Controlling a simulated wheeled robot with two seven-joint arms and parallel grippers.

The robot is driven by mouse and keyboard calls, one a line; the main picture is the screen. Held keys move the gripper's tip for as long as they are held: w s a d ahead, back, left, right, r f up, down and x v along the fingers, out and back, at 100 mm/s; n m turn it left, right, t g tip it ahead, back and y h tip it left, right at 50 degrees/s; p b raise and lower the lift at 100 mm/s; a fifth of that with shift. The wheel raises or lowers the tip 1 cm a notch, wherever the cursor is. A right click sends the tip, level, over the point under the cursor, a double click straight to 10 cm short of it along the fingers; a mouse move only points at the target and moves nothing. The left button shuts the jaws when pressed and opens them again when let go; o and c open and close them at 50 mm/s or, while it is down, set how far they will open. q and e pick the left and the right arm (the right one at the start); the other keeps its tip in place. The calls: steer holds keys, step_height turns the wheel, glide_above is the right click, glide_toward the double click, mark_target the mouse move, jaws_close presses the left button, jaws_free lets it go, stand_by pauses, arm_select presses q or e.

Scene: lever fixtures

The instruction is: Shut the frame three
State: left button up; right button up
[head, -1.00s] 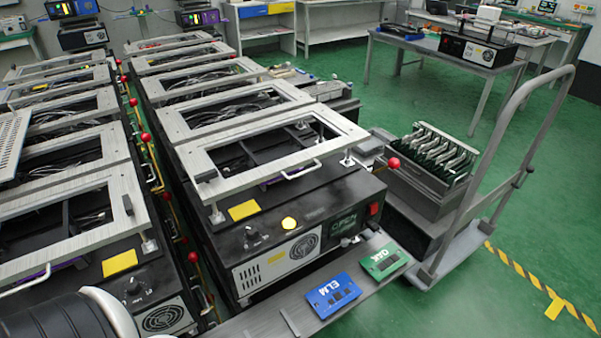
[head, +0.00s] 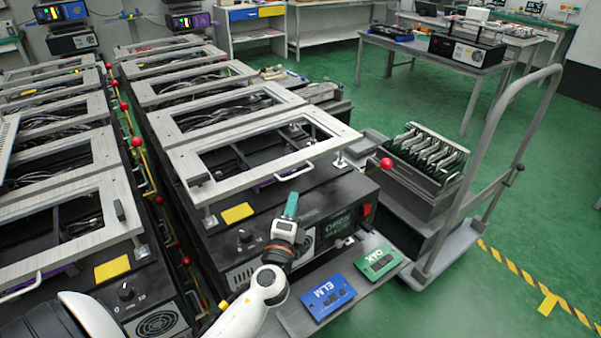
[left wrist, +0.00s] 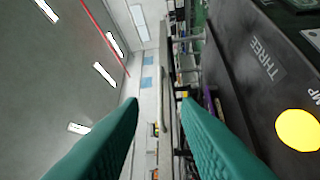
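The fixture labelled THREE has a dark body (head: 210,239) at the front of the middle row in the head view. Its label (left wrist: 262,58) and yellow lamp (left wrist: 298,130) show in the left wrist view. Its pale rectangular frame (head: 325,148) stands raised above the body on short posts, with a bar handle (head: 296,172) on its front edge. The fixture's display (head: 337,222) seems to read OPEN. My left gripper (head: 291,204) is in front of the fixture, below the handle. In the left wrist view its teal fingers (left wrist: 160,110) are apart with nothing between them. My right gripper is not in view.
A red ball knob (head: 386,163) stands at the fixture's right. A blue ELM plate (head: 327,297) and a green OAK plate (head: 379,262) lie on the front ledge. A trolley (head: 445,245) with a loaded rack stands at right. Similar fixtures line the left.

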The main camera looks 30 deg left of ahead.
mark_target(301, 173)
arm_select(q)
steer(key=p+x, duration=0.1)
steer(key=x, duration=1)
steer(key=shift+w+a+f+p, duration=0.1)
steer(key=shift+w+a+p, duration=0.05)
steer(key=shift+w+p, duration=0.15)
steer(key=shift+c, duration=0.5)
jaws_close()
